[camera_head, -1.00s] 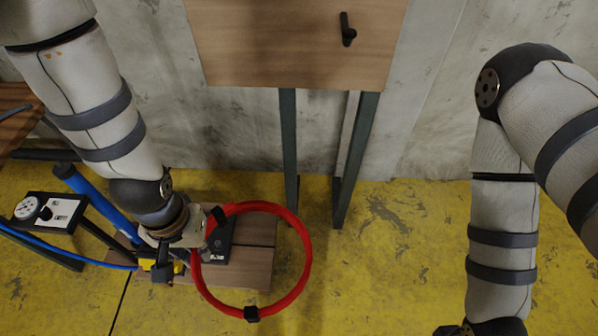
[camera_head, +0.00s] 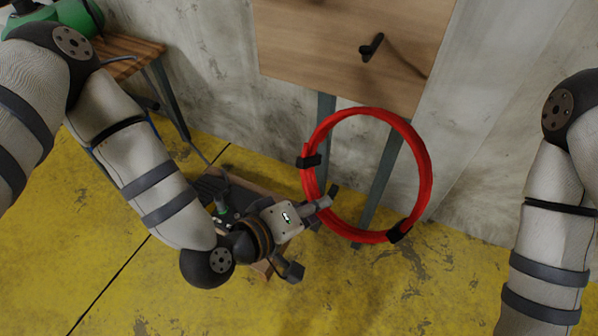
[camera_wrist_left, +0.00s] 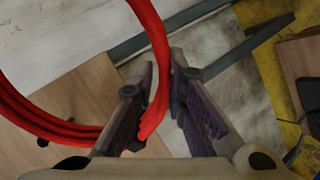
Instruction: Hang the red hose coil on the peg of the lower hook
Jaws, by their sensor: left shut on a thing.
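The red hose coil (camera_head: 424,165) is a ring with black clips, held up in front of the legs below a wooden board. My left gripper (camera_head: 322,204) is shut on the coil's lower left side. In the left wrist view the red hose (camera_wrist_left: 157,70) passes between the two fingers (camera_wrist_left: 160,100). A black hook with a peg (camera_head: 372,47) sticks out of the board, above the coil and apart from it. It is the only hook clearly seen, and the board's top is cut off. My right gripper is out of view.
The wooden board (camera_head: 300,40) stands on dark green legs (camera_head: 382,180) before a grey concrete wall. A low wooden platform with dark items lies behind my left gripper. A bench (camera_head: 125,62) with a green object is at the upper left. Yellow floor is open at the lower right.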

